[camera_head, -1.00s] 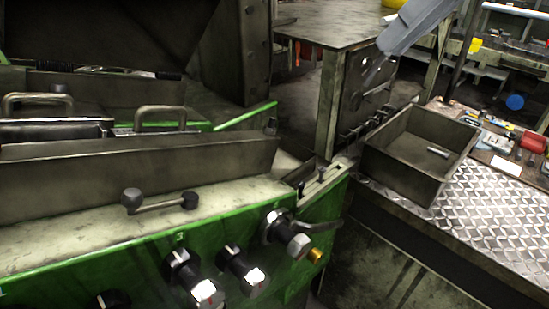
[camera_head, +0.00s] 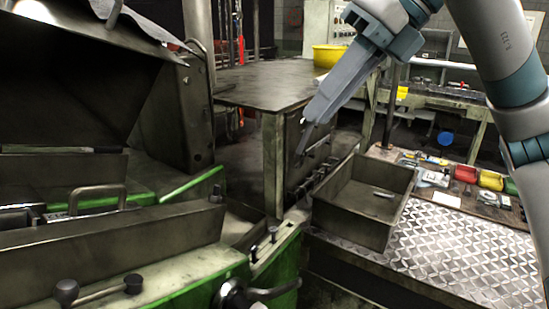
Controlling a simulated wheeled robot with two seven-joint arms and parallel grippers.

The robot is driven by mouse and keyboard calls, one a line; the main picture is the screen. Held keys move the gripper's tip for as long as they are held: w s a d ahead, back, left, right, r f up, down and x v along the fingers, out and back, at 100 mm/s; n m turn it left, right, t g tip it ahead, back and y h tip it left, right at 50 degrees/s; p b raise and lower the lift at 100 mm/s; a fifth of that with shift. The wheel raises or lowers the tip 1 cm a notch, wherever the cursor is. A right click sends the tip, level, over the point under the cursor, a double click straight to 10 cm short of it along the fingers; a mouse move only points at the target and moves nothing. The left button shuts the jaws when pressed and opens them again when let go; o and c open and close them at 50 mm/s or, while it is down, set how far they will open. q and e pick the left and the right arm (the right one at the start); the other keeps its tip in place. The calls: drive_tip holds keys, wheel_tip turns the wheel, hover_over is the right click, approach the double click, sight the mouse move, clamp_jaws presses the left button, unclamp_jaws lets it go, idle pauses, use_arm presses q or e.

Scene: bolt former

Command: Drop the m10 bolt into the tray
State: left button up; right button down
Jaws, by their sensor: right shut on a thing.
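The tray (camera_head: 350,223) is an open, dark metal box on the diamond-plate top, right of centre. One small silver bolt (camera_head: 383,194) lies inside it near the right wall. My right gripper (camera_head: 310,132) comes in from the upper right and points down and left. Its long grey fingers are shut on a small, thin dark thing at the tips, probably a bolt, hard to make out against the dark background. In the picture the tips are above and left of the tray; their height over it cannot be told. My left gripper is not in view.
The green bolt former (camera_head: 170,275) with handles and knobs fills the left. A metal table (camera_head: 265,85) with a yellow bowl (camera_head: 328,56) stands behind. Coloured bins (camera_head: 466,174) and tools lie beyond the tray. The diamond plate (camera_head: 440,245) in front is clear.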

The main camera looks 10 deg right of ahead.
drive_tip(key=d+f+n+g+h+b, duration=0.1)
drive_tip(key=f+n+g+h, duration=0.3)
drive_tip(key=f+n, duration=1.1)
drive_tip(key=d+f+n+g+h+b, duration=0.2)
drive_tip(key=f+n+h, duration=0.4)
drive_tip(key=f+n, duration=0.9)
wheel_tip(320, 180, down, 9)
drive_tip(key=shift+w+d+n+g+h, duration=0.35)
drive_tip(key=shift+d+g, duration=0.25)
drive_tip(key=shift+g, duration=0.3)
